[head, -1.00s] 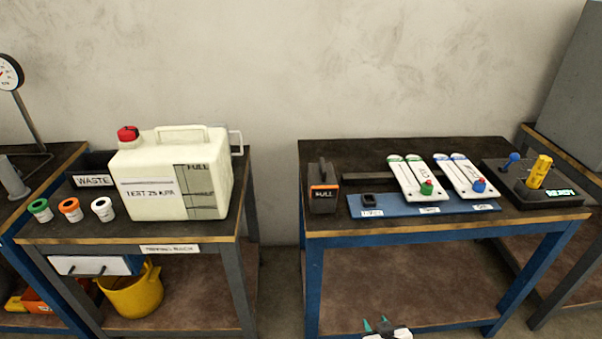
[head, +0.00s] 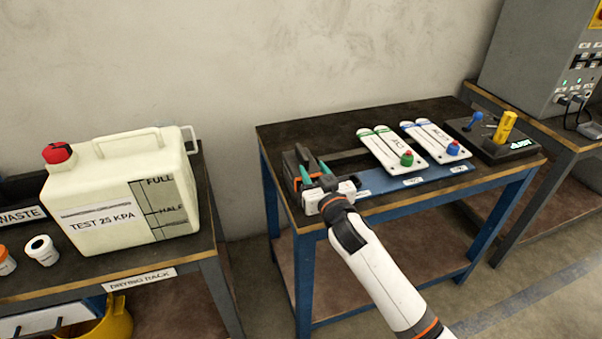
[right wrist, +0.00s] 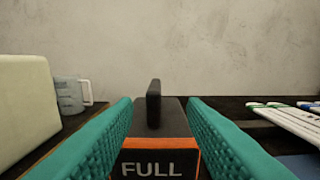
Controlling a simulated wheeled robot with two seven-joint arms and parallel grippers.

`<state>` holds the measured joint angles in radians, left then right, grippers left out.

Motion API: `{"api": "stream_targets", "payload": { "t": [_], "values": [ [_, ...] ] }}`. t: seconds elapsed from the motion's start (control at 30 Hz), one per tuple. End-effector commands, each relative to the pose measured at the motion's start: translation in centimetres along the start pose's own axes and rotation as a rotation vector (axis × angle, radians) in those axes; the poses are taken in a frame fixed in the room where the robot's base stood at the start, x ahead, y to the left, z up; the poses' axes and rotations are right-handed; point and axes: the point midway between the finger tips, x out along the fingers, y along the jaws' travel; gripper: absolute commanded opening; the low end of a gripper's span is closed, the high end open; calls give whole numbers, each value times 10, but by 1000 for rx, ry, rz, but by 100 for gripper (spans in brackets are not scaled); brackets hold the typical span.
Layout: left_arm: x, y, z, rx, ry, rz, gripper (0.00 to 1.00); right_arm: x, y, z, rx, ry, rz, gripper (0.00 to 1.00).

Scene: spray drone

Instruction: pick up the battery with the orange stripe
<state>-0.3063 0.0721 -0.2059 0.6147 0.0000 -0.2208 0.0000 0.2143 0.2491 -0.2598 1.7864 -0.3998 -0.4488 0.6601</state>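The battery (head: 291,163) is a dark block with an orange stripe, standing upright at the left end of the right-hand table. In the right wrist view the battery (right wrist: 160,145) shows a "FULL" label, an orange edge and a black handle on top. My right gripper (head: 312,168) is open, its teal fingers pointing at the battery. In the right wrist view the fingers of the right gripper (right wrist: 160,135) lie to the left and right of the battery, with the battery between or just beyond their tips; contact is not clear. My left gripper is not in view.
A black box with a yellow lever (head: 505,127) stands farther right. A large cream canister (head: 125,190) is on the left table, across a gap.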

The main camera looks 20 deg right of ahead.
Motion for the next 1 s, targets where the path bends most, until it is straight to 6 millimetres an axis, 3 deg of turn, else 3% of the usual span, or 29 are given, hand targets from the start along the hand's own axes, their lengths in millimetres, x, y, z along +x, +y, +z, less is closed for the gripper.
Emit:
{"api": "stream_targets", "payload": {
  "t": [0.4,0.67,0.9,1.0],
  "values": [
    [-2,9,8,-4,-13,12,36,50,6,-3,-2,-1,1,38],
    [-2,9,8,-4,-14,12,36,52,6,-4,-1,0,1,38],
    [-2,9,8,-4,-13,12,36,52,6,-4,0,0,1,1],
    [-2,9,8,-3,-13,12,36,52,6,-4,0,0,1,0]
  ]
}}
